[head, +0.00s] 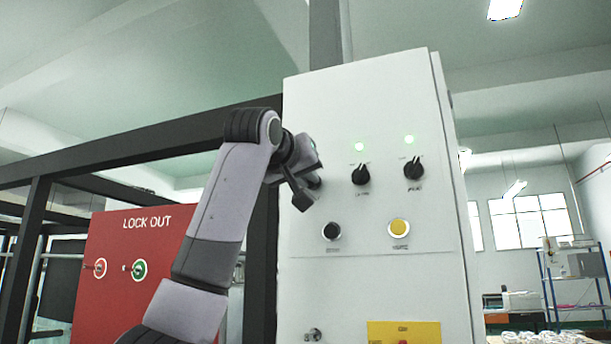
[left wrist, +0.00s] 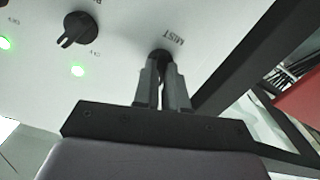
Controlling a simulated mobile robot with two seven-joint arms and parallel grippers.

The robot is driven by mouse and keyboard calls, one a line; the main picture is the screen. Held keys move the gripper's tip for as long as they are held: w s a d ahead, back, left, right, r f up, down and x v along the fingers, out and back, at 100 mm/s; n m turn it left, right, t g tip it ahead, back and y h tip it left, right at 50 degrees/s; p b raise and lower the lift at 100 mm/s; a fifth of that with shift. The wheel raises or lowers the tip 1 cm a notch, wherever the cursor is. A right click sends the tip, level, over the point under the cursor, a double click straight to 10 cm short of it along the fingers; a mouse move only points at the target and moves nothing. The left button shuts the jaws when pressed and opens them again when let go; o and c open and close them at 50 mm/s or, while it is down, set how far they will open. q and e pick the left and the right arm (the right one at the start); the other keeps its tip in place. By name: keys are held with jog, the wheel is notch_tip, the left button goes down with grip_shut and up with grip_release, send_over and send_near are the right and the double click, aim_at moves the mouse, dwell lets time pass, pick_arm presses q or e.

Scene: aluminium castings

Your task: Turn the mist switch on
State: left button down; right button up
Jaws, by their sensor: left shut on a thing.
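The mist switch (left wrist: 161,55) is a black rotary knob on the white control panel, beside the label MIST in the left wrist view. My left gripper (left wrist: 162,82) is shut on the knob, its two fingers on either side of it. In the head view my left gripper (head: 312,187) is at the panel's upper left and hides most of the knob. The knob's exact angle is hidden by the fingers. No lit lamp shows above this switch in the head view, where my wrist covers that area. My right gripper is not in view.
Two other black knobs (head: 361,174) and (head: 413,168) sit to the right, each under a lit green lamp (head: 359,147). Below are a black button (head: 331,231) and a yellow button (head: 398,227). A red LOCK OUT board (head: 130,270) stands left.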

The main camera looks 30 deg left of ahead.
pick_arm(q)
jog(key=shift+m, duration=4.6)
jog(key=c, duration=1.2)
grip_release()
jog(key=b+v, duration=0.3)
jog(key=v, duration=0.4)
jog(key=shift+s+d, duration=0.1)
jog(key=shift+s, duration=0.05)
